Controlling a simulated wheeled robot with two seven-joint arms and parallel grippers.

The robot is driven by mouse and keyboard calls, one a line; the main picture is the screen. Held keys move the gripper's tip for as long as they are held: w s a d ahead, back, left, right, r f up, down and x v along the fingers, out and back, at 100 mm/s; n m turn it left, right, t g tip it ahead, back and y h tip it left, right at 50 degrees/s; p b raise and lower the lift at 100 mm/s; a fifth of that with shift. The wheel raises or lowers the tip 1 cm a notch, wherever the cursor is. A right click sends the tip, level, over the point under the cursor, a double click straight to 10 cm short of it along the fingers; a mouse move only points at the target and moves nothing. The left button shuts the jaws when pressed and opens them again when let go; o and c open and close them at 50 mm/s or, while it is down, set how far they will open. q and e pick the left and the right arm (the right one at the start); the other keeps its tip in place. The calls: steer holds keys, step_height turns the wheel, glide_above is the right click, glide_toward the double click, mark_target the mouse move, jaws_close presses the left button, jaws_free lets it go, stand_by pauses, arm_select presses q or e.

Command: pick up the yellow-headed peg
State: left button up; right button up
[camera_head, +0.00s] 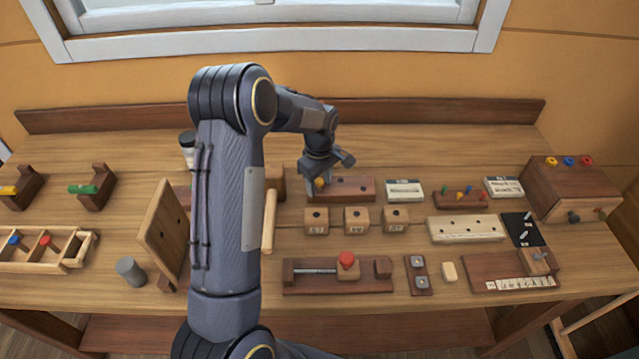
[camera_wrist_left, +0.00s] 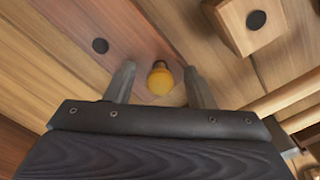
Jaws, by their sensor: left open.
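The yellow-headed peg (camera_head: 319,183) stands at the left end of a dark brown block (camera_head: 352,188) with holes, partly hidden by my gripper in the head view. In the left wrist view its rounded yellow head (camera_wrist_left: 160,78) shows between the two fingers, with a visible gap on each side. My left gripper (camera_head: 329,177) is open over that end of the block; it also shows in the left wrist view (camera_wrist_left: 160,72). The peg's lower part is hidden. My right gripper is not in view.
Three small wooden cubes (camera_head: 356,220) stand in front of the block. A white card (camera_head: 404,190) and a rack of coloured pegs (camera_head: 461,199) lie to its right. An upright board (camera_head: 162,232) stands left of my arm. My arm hides part of the bench.

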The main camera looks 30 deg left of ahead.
arm_select(q)
steer(key=c, duration=1.1)
steer(key=shift+o, duration=0.2)
